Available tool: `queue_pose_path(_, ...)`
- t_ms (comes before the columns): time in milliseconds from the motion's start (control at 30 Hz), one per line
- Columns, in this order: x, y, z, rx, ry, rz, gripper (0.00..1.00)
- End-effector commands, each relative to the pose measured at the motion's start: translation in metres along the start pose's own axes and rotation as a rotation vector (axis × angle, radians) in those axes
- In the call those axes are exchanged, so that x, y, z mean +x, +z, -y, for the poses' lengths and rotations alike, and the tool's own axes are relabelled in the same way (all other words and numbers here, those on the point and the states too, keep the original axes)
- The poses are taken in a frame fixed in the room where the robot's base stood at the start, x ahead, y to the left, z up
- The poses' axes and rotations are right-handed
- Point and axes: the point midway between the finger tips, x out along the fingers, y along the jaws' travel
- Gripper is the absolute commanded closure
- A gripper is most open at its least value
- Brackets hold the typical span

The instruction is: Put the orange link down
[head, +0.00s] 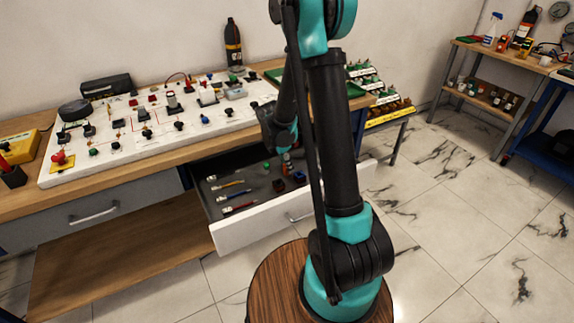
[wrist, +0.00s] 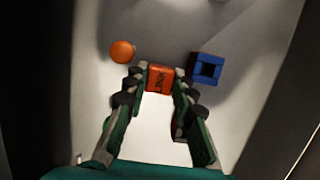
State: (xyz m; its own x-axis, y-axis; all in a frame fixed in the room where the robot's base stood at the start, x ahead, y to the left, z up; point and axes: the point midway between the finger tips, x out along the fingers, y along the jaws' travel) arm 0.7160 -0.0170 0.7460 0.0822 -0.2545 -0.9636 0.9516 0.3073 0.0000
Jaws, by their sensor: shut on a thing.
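The orange link (wrist: 160,78), a small block with dark lettering on its face, is between the fingertips of my gripper (wrist: 161,80) in the wrist view. The fingers are shut on it, one on each side. The pale surface lies behind it; I cannot tell whether the link touches that surface. In the head view my arm stands in front of the open drawer (head: 226,232), and the gripper and link cannot be made out clearly.
In the wrist view a round orange object (wrist: 122,51) is left of the link and a blue block with a square hole (wrist: 207,68) is right. A dark red object shows partly behind the right finger. Several colored-handled tools lie at the drawer's left. A white board (head: 60,180) with parts covers the bench.

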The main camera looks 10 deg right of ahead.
Motion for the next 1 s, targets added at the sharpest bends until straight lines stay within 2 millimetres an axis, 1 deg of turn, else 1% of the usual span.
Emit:
queue_pose_path(267, 0.002, -0.001, 0.000, 0.000, 0.000, 0.000, 0.99)
queue_pose_path(300, 0.002, -0.001, 0.000, 0.000, 0.000, 0.000, 0.73)
queue_pose_path(367, 0.002, -0.001, 0.000, 0.000, 0.000, 0.000, 0.67)
queue_pose_path(633, 0.002, 0.000, 0.000, 0.000, 0.000, 0.000, 0.67)
queue_pose_path(733, -0.002, 0.000, 0.000, 0.000, 0.000, 0.000, 0.67)
queue_pose_path(867, -0.015, 0.000, 0.000, 0.000, 0.000, 0.000, 0.67)
queue_pose_path(1000, -0.038, 0.000, 0.000, -0.001, 0.000, 0.000, 0.67)
